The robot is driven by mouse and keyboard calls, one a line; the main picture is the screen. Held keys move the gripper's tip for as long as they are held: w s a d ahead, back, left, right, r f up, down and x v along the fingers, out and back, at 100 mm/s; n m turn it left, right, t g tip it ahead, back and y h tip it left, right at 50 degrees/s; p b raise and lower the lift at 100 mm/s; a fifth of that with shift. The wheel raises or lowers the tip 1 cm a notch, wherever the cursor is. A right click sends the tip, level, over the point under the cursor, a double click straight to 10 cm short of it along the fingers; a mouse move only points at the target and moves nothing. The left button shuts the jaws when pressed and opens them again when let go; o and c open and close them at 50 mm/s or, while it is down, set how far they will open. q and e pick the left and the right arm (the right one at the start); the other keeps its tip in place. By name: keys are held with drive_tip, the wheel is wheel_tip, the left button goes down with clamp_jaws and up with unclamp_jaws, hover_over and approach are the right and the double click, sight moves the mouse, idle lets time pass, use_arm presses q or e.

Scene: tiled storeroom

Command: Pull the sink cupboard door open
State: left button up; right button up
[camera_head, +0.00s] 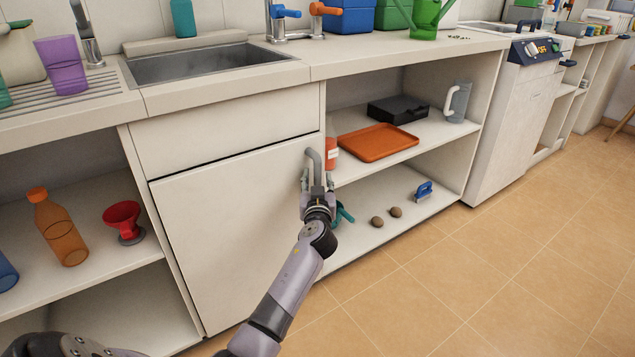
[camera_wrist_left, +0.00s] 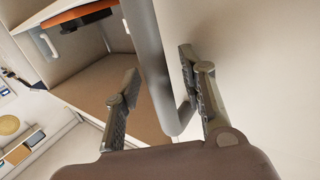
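The sink cupboard door (camera_head: 225,225) is a plain pale panel under the sink and looks shut, with a thin dark seam along its top and left edges. Its grey bar handle (camera_head: 314,157) is upright near the door's right edge. My left gripper (camera_head: 316,180) is at the handle's lower part. In the left wrist view, the handle (camera_wrist_left: 153,65) runs between the two fingers of my left gripper (camera_wrist_left: 158,82). The fingers are apart, with visible gaps to the handle, so they are around it but not closed on it. My right gripper is not in view.
The open shelves right of the door hold an orange tray (camera_head: 376,142), a black box (camera_head: 397,109) and small items. Left shelves hold an orange bottle (camera_head: 58,228) and a red funnel (camera_head: 123,220). The tiled floor (camera_head: 480,270) in front is clear at the right.

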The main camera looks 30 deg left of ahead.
use_arm(q)
drive_tip(key=shift+c, duration=0.3)
clamp_jaws()
idle(0.6)
